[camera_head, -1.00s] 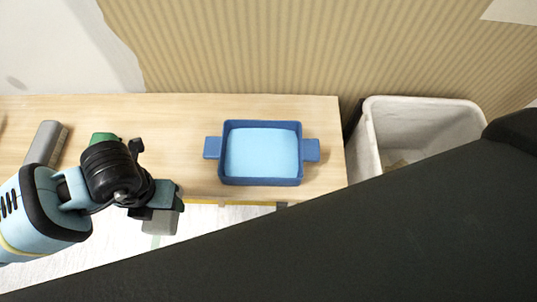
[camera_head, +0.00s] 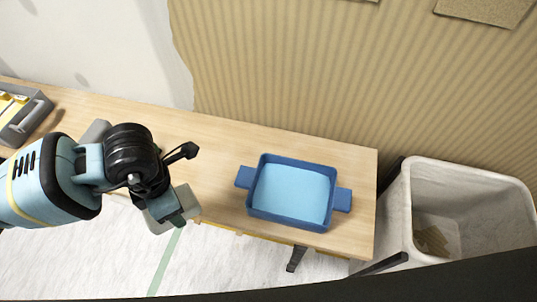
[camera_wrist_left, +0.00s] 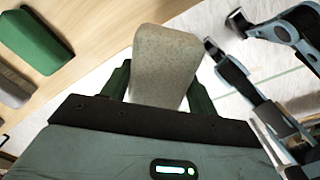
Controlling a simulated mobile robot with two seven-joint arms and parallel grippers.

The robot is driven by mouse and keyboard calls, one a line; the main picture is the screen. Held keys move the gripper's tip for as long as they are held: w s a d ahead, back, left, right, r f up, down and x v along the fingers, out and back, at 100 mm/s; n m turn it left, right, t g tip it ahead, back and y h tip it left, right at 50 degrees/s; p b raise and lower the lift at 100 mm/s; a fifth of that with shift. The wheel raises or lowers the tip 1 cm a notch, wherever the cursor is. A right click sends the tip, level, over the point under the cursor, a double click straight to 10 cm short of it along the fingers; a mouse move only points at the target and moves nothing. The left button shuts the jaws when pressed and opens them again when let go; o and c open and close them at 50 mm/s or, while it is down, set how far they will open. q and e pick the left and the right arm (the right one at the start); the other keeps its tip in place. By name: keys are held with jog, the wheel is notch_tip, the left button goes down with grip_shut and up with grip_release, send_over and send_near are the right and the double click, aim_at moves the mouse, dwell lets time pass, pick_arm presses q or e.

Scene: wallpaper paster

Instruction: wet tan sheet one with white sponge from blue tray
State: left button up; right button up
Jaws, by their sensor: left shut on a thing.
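My left gripper (camera_head: 172,212) is shut on the pale whitish-grey sponge (camera_head: 158,216), held in front of the table's front edge and left of the blue tray. The sponge (camera_wrist_left: 165,62) sits between the fingers in the left wrist view. The blue tray (camera_head: 238,178) stands on the right part of the table, with side handles and light blue liquid (camera_head: 292,193) inside. A tan sheet (camera_head: 488,8) shows partly at the top right; I cannot tell which sheet it is. At the right of the left wrist view is a blue and black part of mine; I cannot tell whether it is the right gripper.
The wooden table (camera_head: 215,140) runs along the striped tan wall (camera_head: 300,70). A white bin (camera_head: 480,185) stands right of the table. A grey organiser (camera_head: 22,122) is at the far left. A green block (camera_wrist_left: 35,40) and a grey block (camera_wrist_left: 12,88) lie on the table.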

pick_arm(q)
jog(key=r+m, duration=0.1)
jog(key=m, duration=0.2)
jog(key=w+a+r+m, duration=0.1)
jog(key=r+m, duration=0.1)
jog(key=m, duration=0.1)
jog(key=w+r+m, duration=0.1)
jog(key=r+m, duration=0.1)
jog(key=m, duration=0.1)
jog(key=shift+w+a, duration=0.2)
jog(key=shift+a, duration=0.2)
notch_tip(320, 180, up, 8)
jog(key=w+a+m, duration=0.1)
jog(key=a+m, duration=0.1)
jog(key=m, duration=1.2)
jog(key=shift+w+f, duration=0.25)
jog(key=shift+w, duration=0.1)
